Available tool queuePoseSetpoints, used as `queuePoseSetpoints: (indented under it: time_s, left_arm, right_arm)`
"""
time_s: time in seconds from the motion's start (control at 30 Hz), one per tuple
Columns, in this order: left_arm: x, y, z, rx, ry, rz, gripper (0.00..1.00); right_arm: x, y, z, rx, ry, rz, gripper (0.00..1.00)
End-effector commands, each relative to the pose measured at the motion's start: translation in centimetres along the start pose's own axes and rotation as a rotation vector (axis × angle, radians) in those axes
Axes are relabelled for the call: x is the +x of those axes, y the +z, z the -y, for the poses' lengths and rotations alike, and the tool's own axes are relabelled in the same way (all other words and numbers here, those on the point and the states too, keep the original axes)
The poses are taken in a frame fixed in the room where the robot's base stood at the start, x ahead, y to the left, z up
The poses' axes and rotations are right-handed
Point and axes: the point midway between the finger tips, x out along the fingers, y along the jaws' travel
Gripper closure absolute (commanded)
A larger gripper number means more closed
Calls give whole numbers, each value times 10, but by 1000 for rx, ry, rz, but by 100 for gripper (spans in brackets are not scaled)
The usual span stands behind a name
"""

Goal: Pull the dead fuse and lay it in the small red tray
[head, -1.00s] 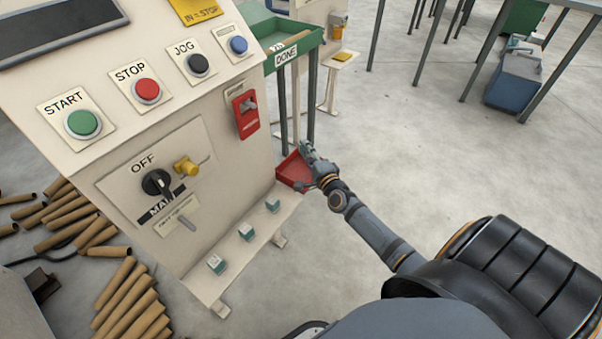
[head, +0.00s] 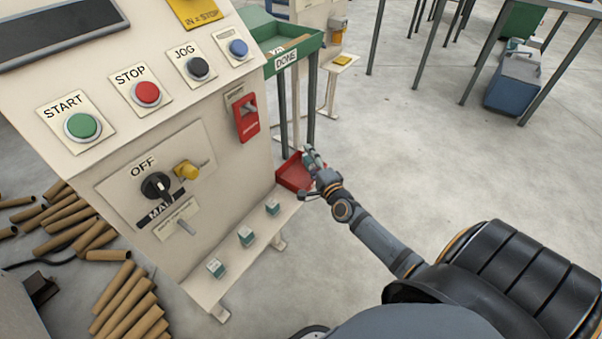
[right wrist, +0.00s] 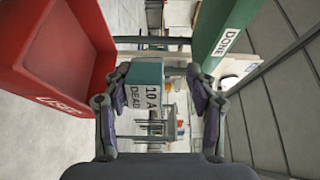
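The dead fuse (right wrist: 145,90), a pale block with a teal side marked "10 A DEAD", is between the fingers of my right gripper (right wrist: 160,85). The fingers are spread. The fuse is close against the left finger, and a gap shows between it and the right finger. Whether it touches the left finger is hard to tell. In the head view my right gripper (head: 310,175) is at the right side of the small red tray (head: 292,172), partly covering it. The tray (right wrist: 50,75) fills the left of the wrist view. My left gripper is not in view.
Several teal-topped fuses (head: 246,236) stand on the pale ledge below the panel. A red holder (head: 246,117) is on the machine's side. The green DONE bin (head: 290,45) stands behind the tray on posts. Open floor (head: 430,130) lies to the right.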

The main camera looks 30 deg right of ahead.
Motion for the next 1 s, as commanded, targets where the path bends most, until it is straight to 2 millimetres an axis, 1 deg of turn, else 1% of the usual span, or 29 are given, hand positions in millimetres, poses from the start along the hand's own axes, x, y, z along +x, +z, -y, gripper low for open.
queuePoseSetpoints:
  time_s: [0.03,0.2,0.3,0.4,0.57,1.0]
  left_arm:
    - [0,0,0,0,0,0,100]
    - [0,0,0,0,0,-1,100]
    - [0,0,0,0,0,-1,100]
    - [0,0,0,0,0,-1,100]
    - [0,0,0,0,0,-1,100]
    - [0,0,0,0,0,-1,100]
  right_arm:
    - [-13,1,-2,0,6,3,43]
    - [-56,0,-2,-2,6,3,43]
    - [-76,1,-1,-1,4,2,43]
    - [-90,0,-1,-1,3,1,43]
    - [-99,0,0,1,1,0,43]
    - [-99,0,0,1,1,0,43]
